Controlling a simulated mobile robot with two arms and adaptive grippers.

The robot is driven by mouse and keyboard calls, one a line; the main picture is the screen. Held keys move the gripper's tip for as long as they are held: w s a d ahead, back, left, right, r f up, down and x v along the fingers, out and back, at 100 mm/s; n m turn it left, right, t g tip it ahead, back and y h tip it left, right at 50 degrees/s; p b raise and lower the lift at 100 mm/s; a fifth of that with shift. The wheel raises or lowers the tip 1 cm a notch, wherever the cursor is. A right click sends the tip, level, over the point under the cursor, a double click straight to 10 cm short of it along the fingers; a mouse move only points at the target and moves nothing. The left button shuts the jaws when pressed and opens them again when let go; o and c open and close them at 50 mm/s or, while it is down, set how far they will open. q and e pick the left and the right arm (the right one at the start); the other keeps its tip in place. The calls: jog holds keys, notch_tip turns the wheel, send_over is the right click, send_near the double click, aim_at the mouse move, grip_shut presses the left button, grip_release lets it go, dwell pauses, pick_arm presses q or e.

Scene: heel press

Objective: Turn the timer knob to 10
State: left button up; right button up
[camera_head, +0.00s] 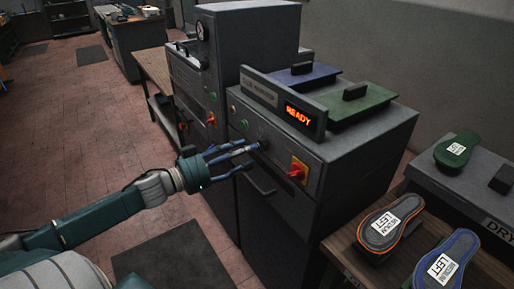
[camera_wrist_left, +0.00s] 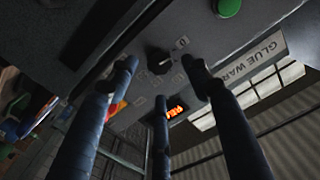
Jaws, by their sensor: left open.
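The timer knob (camera_head: 264,144) is a small dark knob on the front panel of the grey glue warmer (camera_head: 350,140). In the left wrist view the black knob (camera_wrist_left: 158,62) shows between my fingertips, with small number marks around it that I cannot read clearly. My left gripper (camera_head: 251,156) is open, its blue-grey fingers pointing at the panel close to the knob. In the left wrist view the fingers of my left gripper (camera_wrist_left: 163,80) are spread on either side of the knob. Contact cannot be told. My right gripper is not in view.
A red switch on a yellow plate (camera_head: 298,170) sits right of the knob, and a green button (camera_head: 244,124) left of it. A lit READY display (camera_head: 299,115) stands above. A handle (camera_head: 261,185) juts out below. Shoe soles (camera_head: 391,225) lie on the bench at right.

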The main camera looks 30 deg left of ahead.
aim_at(260, 146)
pick_arm(q)
jog(key=shift+x, duration=2.25)
jog(key=c, duration=1.2)
